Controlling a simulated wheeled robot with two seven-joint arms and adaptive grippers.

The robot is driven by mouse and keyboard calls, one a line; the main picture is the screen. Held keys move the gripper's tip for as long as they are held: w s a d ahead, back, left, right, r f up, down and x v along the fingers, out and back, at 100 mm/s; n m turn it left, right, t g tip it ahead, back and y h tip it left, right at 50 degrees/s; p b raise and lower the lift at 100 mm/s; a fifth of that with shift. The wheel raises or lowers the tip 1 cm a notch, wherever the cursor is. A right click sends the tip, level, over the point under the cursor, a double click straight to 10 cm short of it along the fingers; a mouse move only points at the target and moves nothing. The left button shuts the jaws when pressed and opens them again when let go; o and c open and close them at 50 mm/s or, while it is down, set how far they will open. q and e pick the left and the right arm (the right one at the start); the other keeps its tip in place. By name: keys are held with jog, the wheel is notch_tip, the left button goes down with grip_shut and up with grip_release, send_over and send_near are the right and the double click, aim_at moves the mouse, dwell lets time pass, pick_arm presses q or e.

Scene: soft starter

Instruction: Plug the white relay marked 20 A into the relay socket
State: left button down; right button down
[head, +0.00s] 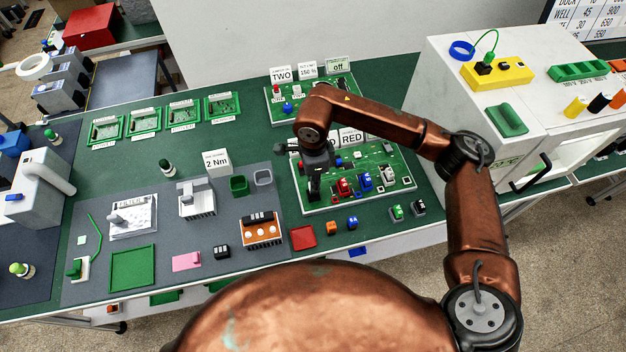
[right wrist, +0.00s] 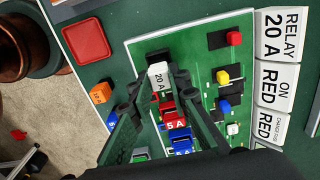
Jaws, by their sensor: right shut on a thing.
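The white relay (right wrist: 157,74) marked 20 A shows in the right wrist view between the fingertips of my right gripper (right wrist: 158,84), which is shut on it. A dark part, perhaps the relay socket (right wrist: 158,56), shows at the relay's far edge over the green board (right wrist: 200,55). I cannot tell whether the relay is seated in it. In the head view my right gripper (head: 314,190) points down over the left part of the green board (head: 307,209), and hides the relay and socket there. My left gripper is not in view.
A red 5 A block (right wrist: 174,122) and a blue block (right wrist: 180,146) stand close beside the gripper. Red (right wrist: 234,38), yellow (right wrist: 223,77) and blue (right wrist: 224,106) parts and upright label cards (right wrist: 279,32) line the board's far side. A red tray (head: 303,237) lies outside the board.

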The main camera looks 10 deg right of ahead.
jog(key=shift+f+b, duration=0.6)
jog(key=shift+f, duration=0.35)
jog(key=c, duration=1.7)
grip_release()
jog(key=shift+c, duration=0.2)
jog(key=shift+r, duration=0.1)
notch_tip(320, 180, up, 12)
